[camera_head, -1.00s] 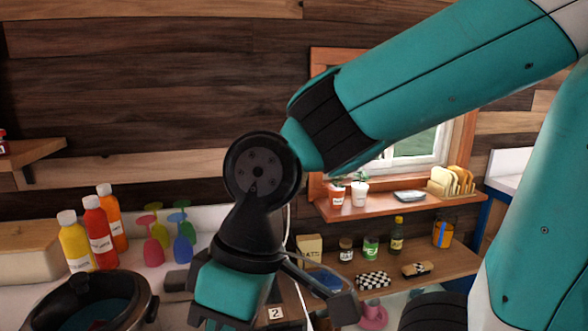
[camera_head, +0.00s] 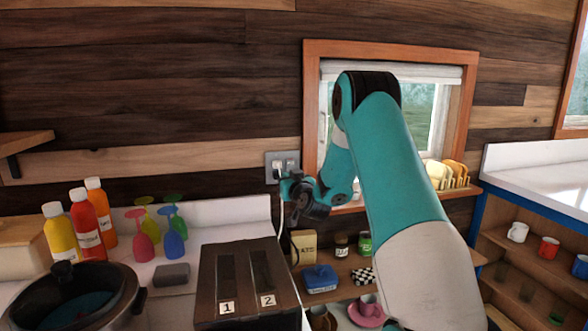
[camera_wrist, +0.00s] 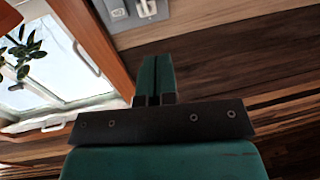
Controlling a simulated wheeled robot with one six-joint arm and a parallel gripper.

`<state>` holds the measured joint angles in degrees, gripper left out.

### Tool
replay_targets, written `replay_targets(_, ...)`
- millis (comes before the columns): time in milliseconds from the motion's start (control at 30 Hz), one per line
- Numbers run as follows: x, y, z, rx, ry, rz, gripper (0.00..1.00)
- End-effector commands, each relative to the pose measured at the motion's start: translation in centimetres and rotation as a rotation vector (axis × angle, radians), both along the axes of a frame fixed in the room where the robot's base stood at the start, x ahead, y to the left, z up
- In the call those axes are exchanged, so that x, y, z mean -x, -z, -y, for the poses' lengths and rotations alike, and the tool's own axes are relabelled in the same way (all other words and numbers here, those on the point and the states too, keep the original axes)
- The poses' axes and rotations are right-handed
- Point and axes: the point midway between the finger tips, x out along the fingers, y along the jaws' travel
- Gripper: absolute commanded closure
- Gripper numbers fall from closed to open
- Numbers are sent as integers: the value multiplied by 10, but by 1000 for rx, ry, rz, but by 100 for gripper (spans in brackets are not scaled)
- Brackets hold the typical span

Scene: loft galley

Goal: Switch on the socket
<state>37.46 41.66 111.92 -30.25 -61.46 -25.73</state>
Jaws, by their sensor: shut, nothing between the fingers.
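The socket (camera_head: 291,158) is a grey plate on the wooden wall, left of the window frame. A white plug sits in it, and a white cord hangs down from it. In the wrist view, part of the socket plate (camera_wrist: 116,10) shows at the top edge, cut off by the frame. My gripper (camera_head: 288,178) is just below the socket in the head view, partly hiding its lower edge. In the wrist view, my gripper's teal fingers (camera_wrist: 154,62) are together and empty, pointing toward the wall below the plate. I cannot tell whether they touch anything. The switch's position is too small to read.
The window frame (camera_head: 311,110) stands close right of the socket. Below are a dark two-slot box (camera_head: 248,290) marked 1 and 2, a pot (camera_head: 130,300), bottles (camera_head: 88,225) and coloured glasses (camera_head: 174,240). Open shelves with jars and cups lie to the right.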

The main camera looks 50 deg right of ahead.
Motion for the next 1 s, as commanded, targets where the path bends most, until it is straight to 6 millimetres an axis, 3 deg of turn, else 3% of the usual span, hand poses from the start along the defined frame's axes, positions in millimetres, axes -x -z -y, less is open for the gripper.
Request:
replay_targets(33, 8, 9, 23, 21, 57, 29, 100)
replay_targets(167, 21, 13, 50, 60, 132, 75, 100)
replay_targets(567, 21, 12, 54, 66, 142, 81, 100)
replay_targets(767, 2, 4, 64, 65, 139, 81, 100)
replay_targets(1000, -39, -1, 89, 66, 140, 82, 100)
